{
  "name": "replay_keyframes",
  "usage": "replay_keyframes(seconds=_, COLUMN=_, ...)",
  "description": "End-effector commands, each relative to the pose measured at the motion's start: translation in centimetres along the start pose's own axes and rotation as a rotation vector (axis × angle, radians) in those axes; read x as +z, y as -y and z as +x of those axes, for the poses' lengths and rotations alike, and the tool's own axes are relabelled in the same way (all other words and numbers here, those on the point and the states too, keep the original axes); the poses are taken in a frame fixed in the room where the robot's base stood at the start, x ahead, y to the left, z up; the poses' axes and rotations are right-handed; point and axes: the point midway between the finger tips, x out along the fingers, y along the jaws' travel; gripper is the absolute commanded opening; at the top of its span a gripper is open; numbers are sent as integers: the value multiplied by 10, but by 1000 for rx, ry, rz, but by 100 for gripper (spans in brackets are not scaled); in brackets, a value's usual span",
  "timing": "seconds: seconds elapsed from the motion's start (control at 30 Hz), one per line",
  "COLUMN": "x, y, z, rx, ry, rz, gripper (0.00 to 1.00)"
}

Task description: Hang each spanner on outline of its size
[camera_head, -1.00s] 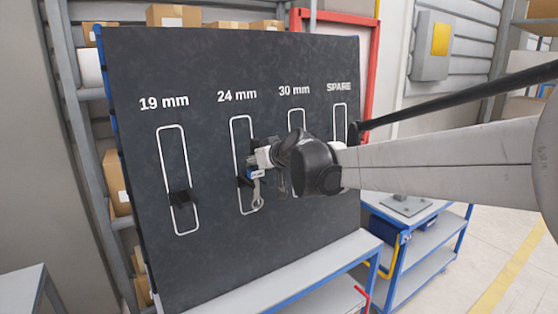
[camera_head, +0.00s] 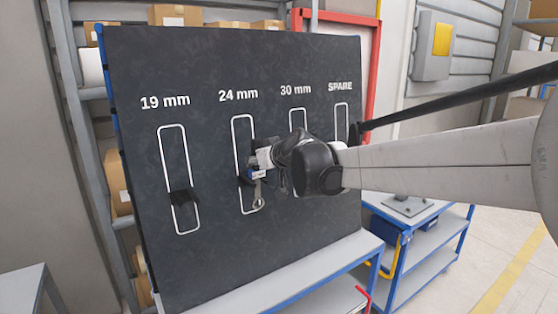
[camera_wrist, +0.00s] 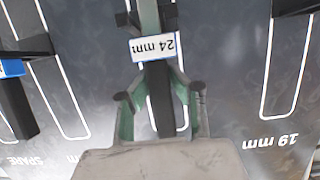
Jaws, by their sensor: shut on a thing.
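A dark pegboard (camera_head: 215,75) carries white outlines marked 19 mm, 24 mm, 30 mm and SPARE. My gripper (camera_wrist: 158,95) is shut on a spanner with a white 24 mm label (camera_wrist: 153,47). Its ring end (camera_head: 258,201) hangs down by the lower right of the 24 mm outline (camera_head: 234,140). I cannot tell whether it touches its black hook (camera_head: 243,181). The 19 mm outline (camera_head: 160,150) is empty, with a bare black hook (camera_head: 183,198). In the wrist view, a blue-labelled dark item (camera_wrist: 12,68) lies at the left edge, probably another spanner. My arm partly hides the 30 mm and SPARE outlines.
A grey bench top (camera_head: 290,275) runs below the board. A blue cart (camera_head: 425,215) stands to the right, and another grey top (camera_head: 22,285) is at the lower left. Shelves with boxes stand behind the board. The space before the 19 mm outline is clear.

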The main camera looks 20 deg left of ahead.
Motion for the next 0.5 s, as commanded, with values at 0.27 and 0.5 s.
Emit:
replay_keyframes(seconds=0.27, x=3, y=0, z=2, rx=0, ry=0, rz=0, gripper=0)
replay_keyframes(seconds=0.5, x=6, y=0, z=3, rx=0, ry=0, rz=0, gripper=0)
